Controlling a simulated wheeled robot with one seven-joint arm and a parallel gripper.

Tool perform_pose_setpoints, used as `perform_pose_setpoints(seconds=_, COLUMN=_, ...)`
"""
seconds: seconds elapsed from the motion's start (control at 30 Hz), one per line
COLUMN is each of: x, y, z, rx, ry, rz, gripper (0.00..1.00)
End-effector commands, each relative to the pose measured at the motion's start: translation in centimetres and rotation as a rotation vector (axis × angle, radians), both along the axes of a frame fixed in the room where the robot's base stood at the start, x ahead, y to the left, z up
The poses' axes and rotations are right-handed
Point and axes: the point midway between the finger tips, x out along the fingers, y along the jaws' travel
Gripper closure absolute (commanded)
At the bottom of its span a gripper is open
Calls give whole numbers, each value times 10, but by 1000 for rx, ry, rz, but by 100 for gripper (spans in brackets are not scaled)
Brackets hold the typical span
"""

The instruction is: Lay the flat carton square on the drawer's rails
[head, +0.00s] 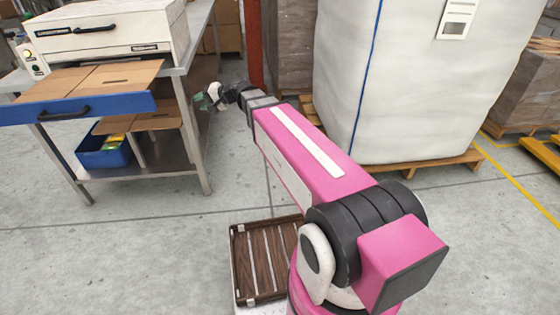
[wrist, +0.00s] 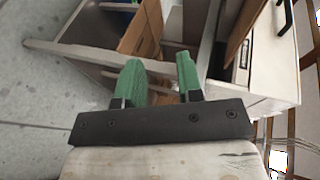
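The drawer (head: 90,108), with a blue front and black handle, stands pulled out from the white machine (head: 110,30) on the metal table. A flat brown carton (head: 122,73) lies in the drawer, with a seam across it and a dark slot. The rails are hidden. Another flat brown cardboard piece (head: 155,121) lies lower, beneath the tabletop; brown board also shows in the wrist view (wrist: 138,38). My gripper (head: 213,94) is beside the table's right side, apart from both cartons. In the wrist view its green fingers (wrist: 160,64) are apart with nothing between them.
A blue bin (head: 103,152) with colourful items stands on the lower shelf. The table leg (head: 192,135) is close to my gripper. A large white bulk bag (head: 415,80) on a pallet stands right. A brown slatted tray (head: 262,260) is near my base. Floor at left front is clear.

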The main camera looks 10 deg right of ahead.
Motion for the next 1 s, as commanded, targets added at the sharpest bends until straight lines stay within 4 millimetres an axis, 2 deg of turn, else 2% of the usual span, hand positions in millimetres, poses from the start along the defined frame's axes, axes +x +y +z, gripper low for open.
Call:
perform_pose_setpoints(seconds=0.03, x=-12, y=-17, z=-22, rx=-78, ry=10, rz=5, gripper=66)
perform_pose_setpoints(seconds=0.1, x=-26, y=-41, z=-54, rx=-203, ry=26, rz=22, gripper=66)
perform_pose_setpoints(seconds=0.17, x=-40, y=-65, z=-82, rx=-318, ry=45, rz=37, gripper=66)
perform_pose_setpoints(seconds=0.3, x=-79, y=-127, z=-141, rx=-594, ry=105, rz=81, gripper=66)
perform_pose_setpoints(seconds=0.4, x=-108, y=-174, z=-175, rx=-786, ry=158, rz=115, gripper=66)
perform_pose_setpoints(seconds=0.5, x=-135, y=-216, z=-199, rx=-951, ry=211, rz=147, gripper=66)
perform_pose_setpoints(seconds=0.6, x=-155, y=-249, z=-212, rx=-1076, ry=254, rz=171, gripper=66)
perform_pose_setpoints(seconds=0.7, x=-168, y=-269, z=-219, rx=-1154, ry=282, rz=188, gripper=66)
perform_pose_setpoints(seconds=0.8, x=-173, y=-278, z=-222, rx=-1192, ry=295, rz=196, gripper=66)
perform_pose_setpoints(seconds=1.0, x=-173, y=-279, z=-222, rx=-1199, ry=296, rz=198, gripper=66)
